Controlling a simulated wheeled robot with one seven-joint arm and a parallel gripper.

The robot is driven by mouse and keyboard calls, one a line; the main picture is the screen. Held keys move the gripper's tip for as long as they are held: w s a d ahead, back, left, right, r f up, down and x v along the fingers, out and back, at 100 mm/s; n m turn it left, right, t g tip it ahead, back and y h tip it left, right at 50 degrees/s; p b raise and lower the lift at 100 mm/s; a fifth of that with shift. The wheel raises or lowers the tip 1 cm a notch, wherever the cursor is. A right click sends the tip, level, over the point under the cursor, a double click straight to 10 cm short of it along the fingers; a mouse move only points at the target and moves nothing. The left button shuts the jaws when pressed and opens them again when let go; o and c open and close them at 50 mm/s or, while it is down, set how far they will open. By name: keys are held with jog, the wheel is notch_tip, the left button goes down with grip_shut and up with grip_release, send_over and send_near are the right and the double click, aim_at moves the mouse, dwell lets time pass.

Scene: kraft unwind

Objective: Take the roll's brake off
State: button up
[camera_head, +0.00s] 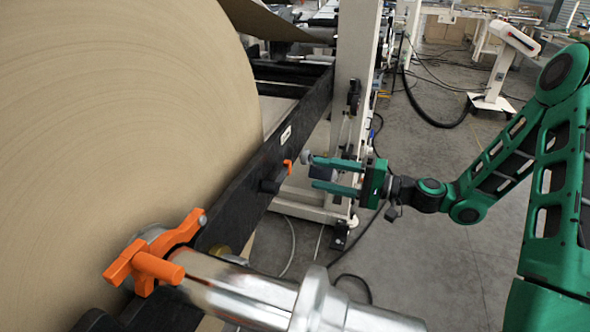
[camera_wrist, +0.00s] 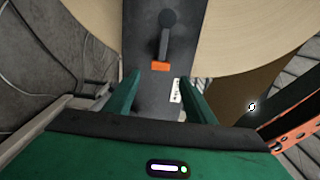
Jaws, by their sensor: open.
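A small black lever with an orange piece (camera_head: 275,182) sits on the side of the dark beam (camera_head: 300,126) beside the big kraft roll (camera_head: 120,120). I take this lever for the brake, though no marking on it can be read. It also shows in the wrist view (camera_wrist: 166,38), straight ahead of my gripper, with its orange piece (camera_wrist: 160,66) on the near side. My gripper (camera_head: 313,172) is open and empty. It is to the right of the lever with its green fingers pointing at the beam, apart from the lever. In the wrist view the fingers (camera_wrist: 158,88) stand wide apart.
A shiny metal shaft (camera_head: 250,290) with an orange clamp (camera_head: 155,262) crosses the foreground at the roll's core. A pale machine post (camera_head: 352,70) stands just behind my gripper. Cables lie on the grey floor (camera_head: 430,270), which is otherwise open at the right.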

aim_at(291, 168)
jog(key=x, duration=0.8)
jog(key=shift+w+a, duration=0.1)
jog(key=shift+a, duration=0.15)
